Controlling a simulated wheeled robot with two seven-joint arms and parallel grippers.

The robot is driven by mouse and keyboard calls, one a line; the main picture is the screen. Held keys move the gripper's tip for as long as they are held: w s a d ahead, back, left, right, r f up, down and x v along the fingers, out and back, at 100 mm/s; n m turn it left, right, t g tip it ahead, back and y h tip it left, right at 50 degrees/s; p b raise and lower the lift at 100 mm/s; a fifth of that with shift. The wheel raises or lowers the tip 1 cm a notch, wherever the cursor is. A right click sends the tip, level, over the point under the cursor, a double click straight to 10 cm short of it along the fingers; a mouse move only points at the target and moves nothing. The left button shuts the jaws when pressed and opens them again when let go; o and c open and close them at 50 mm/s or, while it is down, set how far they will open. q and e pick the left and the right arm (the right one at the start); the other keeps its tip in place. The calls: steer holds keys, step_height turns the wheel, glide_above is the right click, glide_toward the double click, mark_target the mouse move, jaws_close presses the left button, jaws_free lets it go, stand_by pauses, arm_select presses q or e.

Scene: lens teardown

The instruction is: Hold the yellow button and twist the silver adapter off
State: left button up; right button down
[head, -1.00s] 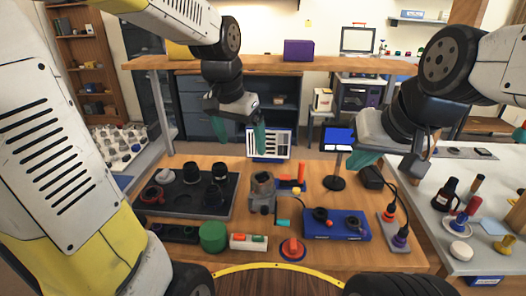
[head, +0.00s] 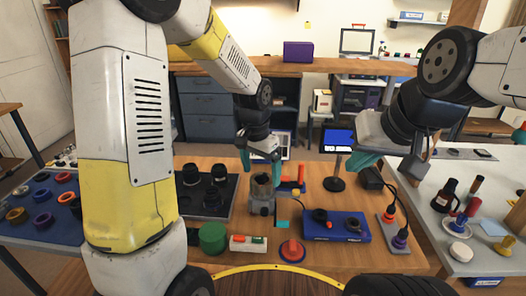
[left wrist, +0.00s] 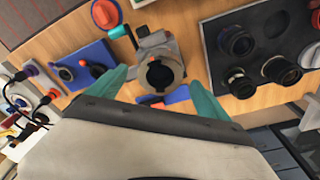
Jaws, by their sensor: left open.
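A grey clamp-like fixture (head: 262,203) stands mid-table with a dark round part in its top. In the left wrist view the fixture (left wrist: 170,52) shows a dark round opening. I cannot clearly make out a silver adapter. A small yellow spot (head: 296,191) shows on the blue and orange piece beside the fixture; I cannot tell if it is the yellow button. My left gripper (head: 261,162) is open and empty, its teal fingers above and behind the fixture. My right gripper (head: 367,160) hangs to the right, apart from the fixture; its finger gap is hidden.
A black tray (head: 228,208) with dark lens parts lies left of the fixture. A green cylinder (head: 213,237), a red knob (head: 291,250) and a blue panel (head: 318,234) sit nearer the front. A small screen (head: 338,140) on a stand is behind right.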

mark_target(262, 182)
arm_select(q)
steer(key=shift+w+d+f, duration=0.1)
steer(key=shift+w+f, duration=0.1)
steer(key=shift+f, duration=1.75)
steer(key=shift+c, duration=0.4)
steer(key=c, duration=1.4)
steer(key=shift+c, duration=0.2)
